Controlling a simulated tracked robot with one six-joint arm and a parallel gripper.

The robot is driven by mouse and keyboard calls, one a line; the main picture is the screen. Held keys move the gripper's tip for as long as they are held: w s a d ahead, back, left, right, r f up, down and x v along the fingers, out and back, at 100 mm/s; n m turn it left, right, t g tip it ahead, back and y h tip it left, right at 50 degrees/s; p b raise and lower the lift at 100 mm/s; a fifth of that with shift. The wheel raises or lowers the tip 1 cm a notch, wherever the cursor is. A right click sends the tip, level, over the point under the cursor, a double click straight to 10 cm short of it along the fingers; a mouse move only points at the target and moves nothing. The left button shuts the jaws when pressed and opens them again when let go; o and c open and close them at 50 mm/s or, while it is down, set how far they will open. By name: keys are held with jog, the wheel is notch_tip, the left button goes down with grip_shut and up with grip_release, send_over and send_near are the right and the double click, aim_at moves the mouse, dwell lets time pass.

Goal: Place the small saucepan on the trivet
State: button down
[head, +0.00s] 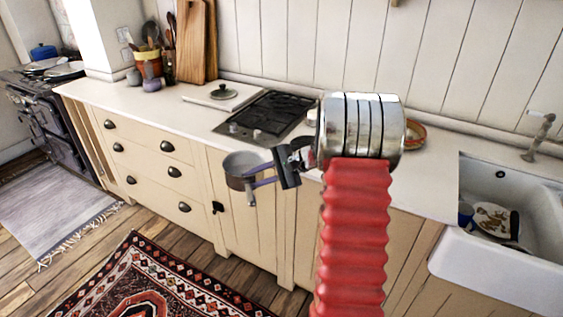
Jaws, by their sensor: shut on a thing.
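The small saucepan (240,166), grey inside with a darker outer wall, is in the air in front of the counter's cabinet doors, left of my arm. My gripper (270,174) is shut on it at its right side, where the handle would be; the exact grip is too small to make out. The pan looks roughly upright, and its inside looks empty. No trivet can be made out with certainty. A round reddish-tan item (416,134) lies on the counter right of my arm's metal joint, which partly hides it; I cannot tell if it is the trivet.
A black hob (264,116) is set in the white counter (190,116). A dark lid (224,92) lies on a pale board left of it. Cutting boards (190,45) and a utensil pot (148,65) stand further left. A white sink (500,262) holding dishes is at the right.

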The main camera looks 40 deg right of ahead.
jog(key=s+a+f, duration=0.1)
jog(key=a+f, duration=0.3)
jog(key=a, duration=0.4)
jog(key=s+a+f+n+g+y, duration=0.1)
jog(key=a+f, duration=0.3)
jog(key=a, duration=0.4)
jog(key=s+a+f+n+g, duration=0.1)
jog(key=a+f, duration=0.3)
jog(key=a, duration=0.4)
jog(key=shift+s, duration=0.7)
